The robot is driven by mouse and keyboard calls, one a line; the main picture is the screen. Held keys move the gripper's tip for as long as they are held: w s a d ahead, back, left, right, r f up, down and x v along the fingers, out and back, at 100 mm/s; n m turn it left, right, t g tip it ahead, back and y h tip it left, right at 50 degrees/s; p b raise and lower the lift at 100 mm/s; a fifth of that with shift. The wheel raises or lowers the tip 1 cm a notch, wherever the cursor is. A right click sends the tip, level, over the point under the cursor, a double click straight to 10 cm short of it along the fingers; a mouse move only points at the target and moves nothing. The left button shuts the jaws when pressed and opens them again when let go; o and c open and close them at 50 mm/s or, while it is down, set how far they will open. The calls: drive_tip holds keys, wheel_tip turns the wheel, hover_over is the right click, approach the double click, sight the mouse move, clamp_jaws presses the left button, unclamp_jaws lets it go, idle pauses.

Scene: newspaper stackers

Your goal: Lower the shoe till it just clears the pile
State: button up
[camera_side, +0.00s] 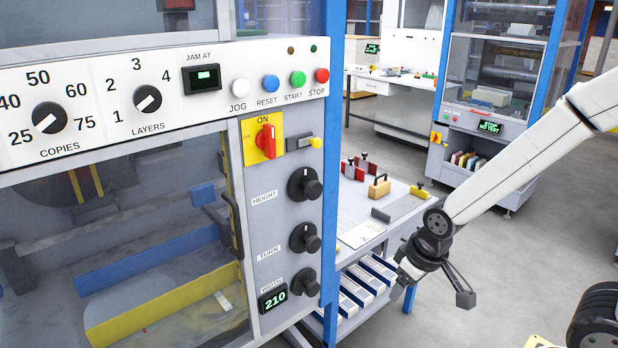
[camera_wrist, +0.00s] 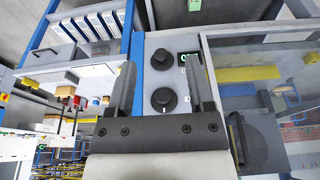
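In the side view the HEIGHT knob (camera_side: 305,185), a black dial, is on the grey panel above the TURN knob (camera_side: 305,238) and the WIDTH knob (camera_side: 305,282). A display (camera_side: 272,299) beside WIDTH reads 210. My gripper (camera_side: 434,284) is to the right of the panel, apart from the knobs, with its fingers spread. In the wrist view my gripper (camera_wrist: 163,78) is open and empty, with black knobs seen between and beyond its fingers. Behind the window a blue bar (camera_side: 150,256) and a yellow bar (camera_side: 165,308) show. I cannot clearly make out the shoe or a pile.
A red switch (camera_side: 266,142) on a yellow plate is above the knobs. A blue post (camera_side: 333,150) edges the panel. A side table (camera_side: 400,215) with small tools and a rack (camera_side: 360,285) below it are behind. Grey floor is open at right.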

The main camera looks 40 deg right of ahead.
drive_tip(key=o, duration=0.3)
drive_tip(key=shift+w, duration=0.5)
drive_tip(key=t, duration=1.4)
approach(316, 190)
drive_tip(key=w+f, duration=0.2)
drive_tip(key=w, duration=0.1)
drive_tip(key=shift+w+r+t, duration=0.2)
drive_tip(key=shift+r+t, duration=0.3)
drive_tip(key=shift+r, duration=0.1)
drive_tip(key=shift+w, duration=0.1)
drive_tip(key=shift+w, duration=3.8)
drive_tip(key=c, duration=1.2)
